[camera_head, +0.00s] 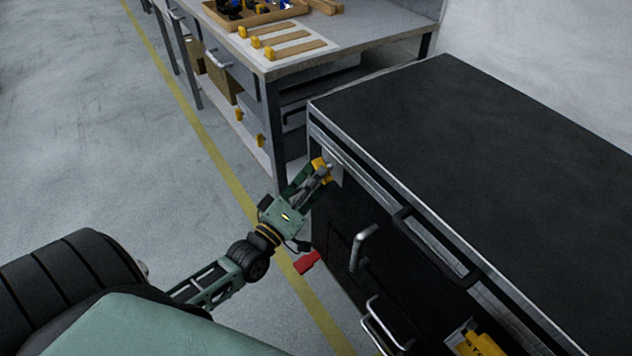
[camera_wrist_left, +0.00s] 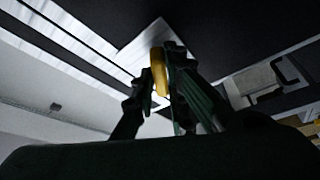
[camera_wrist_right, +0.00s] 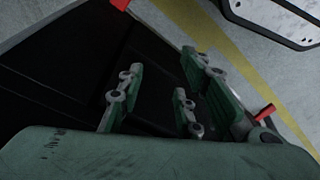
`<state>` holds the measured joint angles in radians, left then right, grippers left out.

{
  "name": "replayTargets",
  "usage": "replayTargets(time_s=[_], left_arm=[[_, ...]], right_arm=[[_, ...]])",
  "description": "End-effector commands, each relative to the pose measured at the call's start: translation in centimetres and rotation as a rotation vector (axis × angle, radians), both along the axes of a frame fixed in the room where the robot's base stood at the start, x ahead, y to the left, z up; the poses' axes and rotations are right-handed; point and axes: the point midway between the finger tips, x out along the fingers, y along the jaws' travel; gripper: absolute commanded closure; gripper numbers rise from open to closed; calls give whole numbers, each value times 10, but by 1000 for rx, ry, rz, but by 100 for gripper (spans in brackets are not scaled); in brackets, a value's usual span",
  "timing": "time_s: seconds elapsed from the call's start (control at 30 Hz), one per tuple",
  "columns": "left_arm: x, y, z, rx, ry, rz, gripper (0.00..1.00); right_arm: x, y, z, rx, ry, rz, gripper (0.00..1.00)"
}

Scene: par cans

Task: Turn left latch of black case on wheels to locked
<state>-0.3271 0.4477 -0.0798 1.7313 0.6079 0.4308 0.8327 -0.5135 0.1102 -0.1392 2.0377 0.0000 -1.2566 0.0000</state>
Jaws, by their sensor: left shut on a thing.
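The black case (camera_head: 480,135) stands at the right in the head view, its flat dark top closed and edged with a metal strip. Its left latch (camera_head: 319,163) is a yellow handle near the upper left end of the front. My left gripper (camera_head: 318,174) is shut on this latch. In the left wrist view the yellow latch (camera_wrist_left: 158,72) sits between the fingers, in front of a pale metal plate; fingers hide part of it. I cannot tell its exact turn. My right gripper (camera_wrist_right: 165,80) shows only in its wrist view, open and empty, with dark surface behind it.
Metal handles (camera_head: 363,247) stick out of the case front, and a yellow latch (camera_head: 480,344) shows at lower right. A red piece (camera_head: 307,262) juts out low at the case's left end. A workbench (camera_head: 300,62) stands behind. The floor at left is clear.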

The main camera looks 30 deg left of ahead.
Motion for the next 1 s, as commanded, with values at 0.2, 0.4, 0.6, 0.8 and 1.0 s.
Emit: replayTargets(time_s=[0.2,0.4,0.6,0.8,1.0], left_arm=[[1,2,-5,193,-79,0,100],[1,3,-6,370,-150,-1,100],[2,4,-7,543,-221,-1,100],[2,5,-6,701,-288,0,100],[2,6,-6,823,-336,-1,100]], right_arm=[[0,-1,38,1,-24,-3,68],[-5,-2,68,1,-40,-6,68],[-12,-4,94,2,-52,-7,68],[-15,-4,97,1,-52,-8,68],[-15,-4,94,1,-52,-8,68]])
